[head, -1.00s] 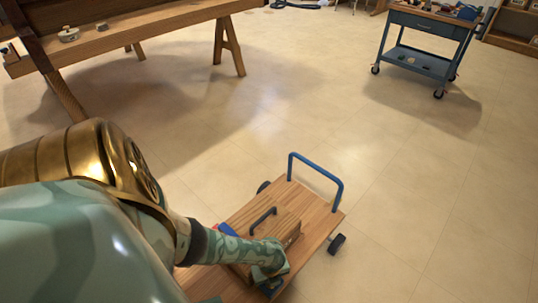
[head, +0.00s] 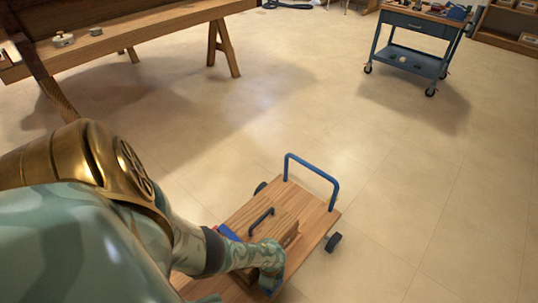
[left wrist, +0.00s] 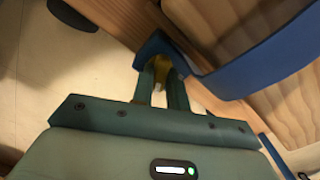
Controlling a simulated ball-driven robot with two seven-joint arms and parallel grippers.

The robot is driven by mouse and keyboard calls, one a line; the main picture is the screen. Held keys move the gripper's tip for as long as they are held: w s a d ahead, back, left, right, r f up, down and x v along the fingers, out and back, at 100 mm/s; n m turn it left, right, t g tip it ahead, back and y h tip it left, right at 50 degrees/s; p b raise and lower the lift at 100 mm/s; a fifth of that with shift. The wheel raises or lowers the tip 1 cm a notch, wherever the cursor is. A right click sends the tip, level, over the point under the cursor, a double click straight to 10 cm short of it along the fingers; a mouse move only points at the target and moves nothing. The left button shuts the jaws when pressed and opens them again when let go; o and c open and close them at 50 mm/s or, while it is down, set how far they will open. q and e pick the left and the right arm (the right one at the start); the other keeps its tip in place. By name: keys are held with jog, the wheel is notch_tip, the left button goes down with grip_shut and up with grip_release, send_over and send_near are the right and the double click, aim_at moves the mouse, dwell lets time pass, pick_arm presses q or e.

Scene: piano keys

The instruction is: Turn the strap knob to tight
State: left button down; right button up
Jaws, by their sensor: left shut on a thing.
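A wooden case with a dark handle (head: 262,220) lies on a wooden trolley (head: 308,208). A blue strap (left wrist: 265,62) runs over the wood in the left wrist view. My left gripper (head: 270,284) reaches down at the near side of the case. In the left wrist view my left gripper (left wrist: 164,66) has its fingers close together, shut on the strap knob, a blue piece (left wrist: 155,46) at the fingertips beside the strap. The fingers hide much of the knob, and its setting cannot be read. My right gripper is not in view.
The trolley has a blue push handle (head: 314,178) and dark wheels (head: 333,242). A wooden workbench (head: 150,30) stands at the back left and a blue tool cart (head: 415,55) at the back right. The tiled floor between them is clear.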

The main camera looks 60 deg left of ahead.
pick_arm(q)
jog(key=n, duration=0.5)
jog(key=shift+d+n+p, duration=0.1)
jog(key=shift+n+p, duration=0.2)
jog(key=n, duration=0.3)
jog(key=shift+w+n, duration=0.1)
jog(key=shift+n, duration=1.7)
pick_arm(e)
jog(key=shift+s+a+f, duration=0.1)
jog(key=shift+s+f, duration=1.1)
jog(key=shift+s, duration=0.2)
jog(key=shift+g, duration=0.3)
pick_arm(q)
jog(key=c, duration=1.4)
grip_release()
